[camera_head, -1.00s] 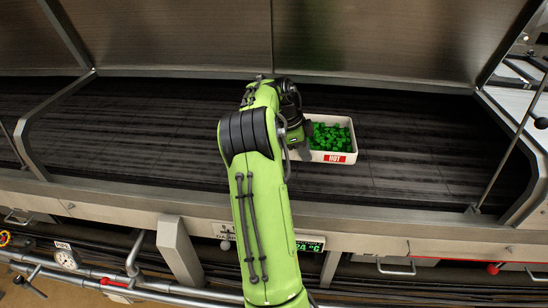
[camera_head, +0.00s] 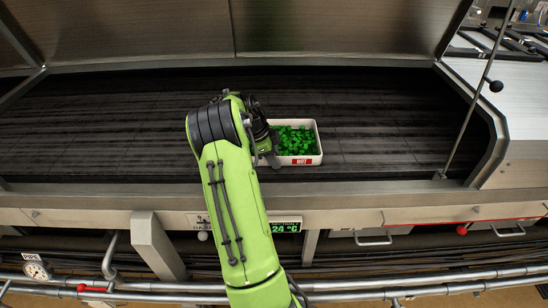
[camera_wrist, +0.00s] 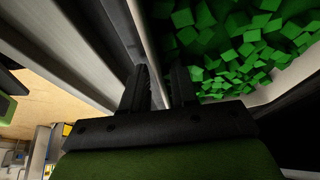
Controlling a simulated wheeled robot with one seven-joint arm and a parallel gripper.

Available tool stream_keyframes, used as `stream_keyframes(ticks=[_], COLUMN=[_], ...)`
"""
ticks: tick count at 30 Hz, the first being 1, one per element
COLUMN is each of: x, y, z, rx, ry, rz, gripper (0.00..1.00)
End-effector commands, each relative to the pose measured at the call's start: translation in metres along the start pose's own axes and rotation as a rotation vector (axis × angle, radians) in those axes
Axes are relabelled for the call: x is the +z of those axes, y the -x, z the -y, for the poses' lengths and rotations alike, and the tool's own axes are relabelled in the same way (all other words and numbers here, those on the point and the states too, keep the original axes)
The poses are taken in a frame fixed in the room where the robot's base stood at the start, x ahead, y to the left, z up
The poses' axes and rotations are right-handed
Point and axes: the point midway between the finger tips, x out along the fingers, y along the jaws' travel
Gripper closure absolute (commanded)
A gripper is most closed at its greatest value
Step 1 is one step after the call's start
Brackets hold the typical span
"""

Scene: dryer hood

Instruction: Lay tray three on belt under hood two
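A white tray (camera_head: 320,148) full of small green cubes (camera_head: 296,140), with a red HOT label on its front, is over the dark belt (camera_head: 390,125) under the metal hood (camera_head: 340,28). My gripper (camera_head: 272,150) is at the tray's left end, partly hidden by my arm. In the wrist view my fingers (camera_wrist: 160,88) are on both sides of the tray's wall, with green cubes beside the right finger. They look closed on that wall. I cannot tell whether the tray's base touches the belt. No tray number is readable.
The belt is bare left and right of the tray. A metal front ledge (camera_head: 390,205) with a green temperature display (camera_head: 286,227) runs along the near side. A thin rod (camera_head: 467,125) stands at the right opening, and pipes (camera_head: 400,284) run below.

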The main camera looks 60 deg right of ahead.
Motion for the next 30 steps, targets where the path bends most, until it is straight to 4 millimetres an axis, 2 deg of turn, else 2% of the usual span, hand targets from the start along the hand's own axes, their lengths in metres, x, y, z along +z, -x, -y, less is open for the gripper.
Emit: stream_keyframes(ticks=[11,14,21,24,30], x=[-0.001,-0.001,-0.001,-0.001,-0.001], y=[0.006,0.025,0.090,0.110,0.122], z=[0.001,0.001,0.001,0.001,0.000], rx=[-0.002,-0.005,-0.005,-0.004,0.000], ry=[0.000,-0.001,0.000,0.001,0.000], rz=[0.000,0.000,0.000,0.000,0.000], gripper=[0.64,0.64,0.64,0.64,0.64])
